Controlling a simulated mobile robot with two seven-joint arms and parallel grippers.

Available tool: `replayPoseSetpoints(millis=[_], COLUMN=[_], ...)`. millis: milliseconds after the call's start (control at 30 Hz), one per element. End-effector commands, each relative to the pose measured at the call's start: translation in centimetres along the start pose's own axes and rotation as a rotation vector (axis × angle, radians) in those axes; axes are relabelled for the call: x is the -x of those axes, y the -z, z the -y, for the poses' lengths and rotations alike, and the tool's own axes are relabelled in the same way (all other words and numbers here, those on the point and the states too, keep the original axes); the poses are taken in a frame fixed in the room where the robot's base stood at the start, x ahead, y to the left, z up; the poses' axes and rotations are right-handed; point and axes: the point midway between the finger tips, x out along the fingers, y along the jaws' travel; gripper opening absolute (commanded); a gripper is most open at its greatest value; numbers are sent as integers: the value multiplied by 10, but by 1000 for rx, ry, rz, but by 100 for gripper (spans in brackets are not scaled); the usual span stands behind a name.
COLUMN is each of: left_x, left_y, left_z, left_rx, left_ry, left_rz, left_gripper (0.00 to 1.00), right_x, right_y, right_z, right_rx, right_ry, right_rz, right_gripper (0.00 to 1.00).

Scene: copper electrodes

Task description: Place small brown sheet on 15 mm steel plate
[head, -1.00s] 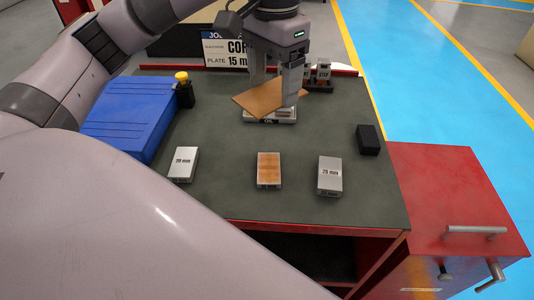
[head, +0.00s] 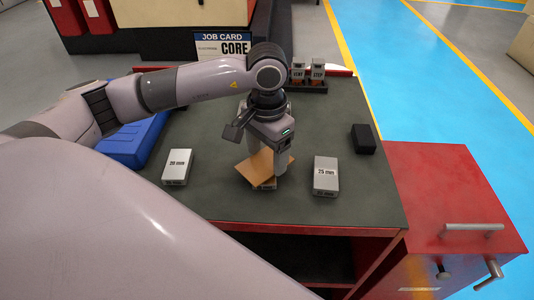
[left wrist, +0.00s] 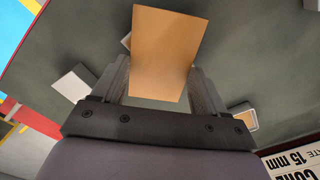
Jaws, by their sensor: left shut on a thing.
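My left gripper (head: 266,170) points down, shut on the small brown sheet (head: 255,166). The sheet is tilted in the head view and shows between the fingers in the left wrist view (left wrist: 164,48). It is over the middle steel plate (head: 264,187), of which only the front edge shows. I cannot tell whether they touch. The plate's brown top, seen earlier, is now covered, and its label is not readable. Steel plates stand apart to the left (head: 178,167) and right (head: 326,176); the right one reads 25 mm. My right gripper is not in view.
A black block (head: 363,139) lies at the right of the dark table. A blue case (head: 137,140) is at the left, partly behind my arm. A small rack (head: 306,82) and the job card (head: 222,44) are at the back. A red cabinet (head: 440,190) adjoins the right side.

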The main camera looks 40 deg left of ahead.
Motion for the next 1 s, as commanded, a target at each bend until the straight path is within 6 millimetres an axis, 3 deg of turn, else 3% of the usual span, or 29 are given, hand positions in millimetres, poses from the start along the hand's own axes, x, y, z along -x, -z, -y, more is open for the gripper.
replayPoseSetpoints(millis=[100, 433, 467, 533, 867, 1000], left_x=[-10, -14, -14, -12, -11, -1], left_y=[0, 0, 0, 0, 0, 1], left_z=[0, 0, 0, 0, 0, 0], left_rx=[-1, -1, -1, -1, -1, -1], left_ry=[0, 0, 0, 0, 0, 1], left_rz=[1, -1, -1, 0, 0, -5], left_gripper=[45, 45, 76, 99, 99, 99], right_x=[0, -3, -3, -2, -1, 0], right_y=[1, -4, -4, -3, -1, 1], right_z=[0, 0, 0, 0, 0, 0], right_rx=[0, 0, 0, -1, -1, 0], right_ry=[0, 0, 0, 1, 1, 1], right_rz=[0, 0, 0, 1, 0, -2], right_gripper=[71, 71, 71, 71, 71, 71])
